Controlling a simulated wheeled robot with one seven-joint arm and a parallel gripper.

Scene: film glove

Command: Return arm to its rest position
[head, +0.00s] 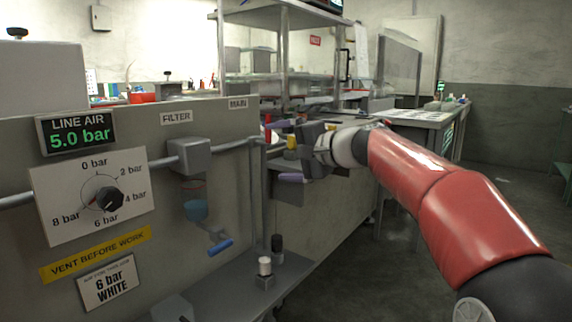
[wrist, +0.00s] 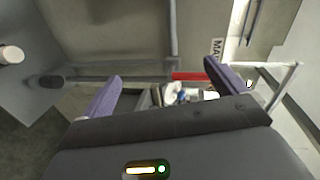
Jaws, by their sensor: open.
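My gripper (head: 284,152) is at the end of my red and white arm, which reaches in from the right in the head view. Its two purple fingers are spread apart with nothing visibly held between them. In the wrist view the open gripper (wrist: 170,92) shows both fingers, with a red bar (wrist: 190,76) and small cluttered items beyond them.
A panel at left carries a dial plate (head: 90,199), a LINE AIR display (head: 76,131), a filter (head: 190,155) and a pipe. A low shelf (head: 290,268) holds a white-topped knob (head: 265,266) and a black one. Benches and shelving stand behind. Floor at lower middle is clear.

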